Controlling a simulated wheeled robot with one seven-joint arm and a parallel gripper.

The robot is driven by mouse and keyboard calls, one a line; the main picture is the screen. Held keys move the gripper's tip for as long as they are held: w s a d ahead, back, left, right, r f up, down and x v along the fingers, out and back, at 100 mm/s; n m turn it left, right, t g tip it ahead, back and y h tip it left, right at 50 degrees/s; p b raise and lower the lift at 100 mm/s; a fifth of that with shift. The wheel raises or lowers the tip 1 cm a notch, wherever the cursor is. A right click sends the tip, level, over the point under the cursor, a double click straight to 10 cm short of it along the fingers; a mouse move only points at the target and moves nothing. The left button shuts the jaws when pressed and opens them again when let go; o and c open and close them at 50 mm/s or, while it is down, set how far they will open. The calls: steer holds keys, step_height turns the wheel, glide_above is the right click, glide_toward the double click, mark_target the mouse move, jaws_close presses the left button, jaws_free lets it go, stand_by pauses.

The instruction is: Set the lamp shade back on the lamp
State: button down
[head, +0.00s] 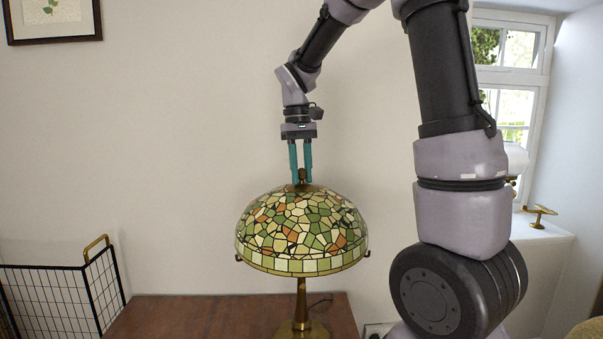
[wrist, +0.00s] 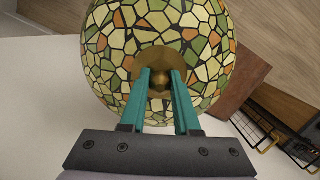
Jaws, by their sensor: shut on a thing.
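The lamp shade (head: 302,228) is a stained-glass dome in green, cream and orange, with a brass finial on top. It is upright over the brass lamp stem (head: 301,300), which shows below its rim. Whether the shade rests on the lamp or hangs just above it is hidden inside the dome. My gripper (head: 301,178) points straight down, its teal fingers shut on the finial. In the wrist view the fingertips close around the brass finial (wrist: 158,80) at the centre of the shade (wrist: 120,50).
The lamp stands on a brown wooden table (head: 200,318). A black wire basket (head: 60,295) with a brass handle is at the left. A window (head: 515,80) and a sill with a brass object (head: 540,212) are at the right. A picture frame (head: 52,18) hangs upper left.

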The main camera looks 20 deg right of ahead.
steer(key=shift+f, duration=0.15)
stand_by(0.4)
steer(key=c, duration=0.6)
jaws_free()
steer(key=shift+o, duration=0.2)
step_height(320, 180, up, 11)
steer(key=w, duration=0.1)
steer(key=shift+w+a+f, duration=0.15)
steer(key=shift+w+f, duration=0.05)
steer(key=shift+w, duration=0.1)
steer(key=shift+s, duration=0.1)
steer(key=shift+s+d+r, duration=0.2)
steer(key=shift+s+d, duration=0.05)
steer(key=shift+s, duration=0.05)
steer(key=s+d+f+m+t+y, duration=0.1)
steer(key=s+d+m+t, duration=0.1)
steer(key=s, duration=0.6)
steer(key=s+d+f+m+t+y, duration=0.1)
steer(key=s+d+m+t, duration=0.2)
steer(key=s+t, duration=0.4)
steer(key=shift+s+d+m, duration=0.3)
steer(key=shift+s+m, duration=0.4)
steer(key=shift+s, duration=0.25)
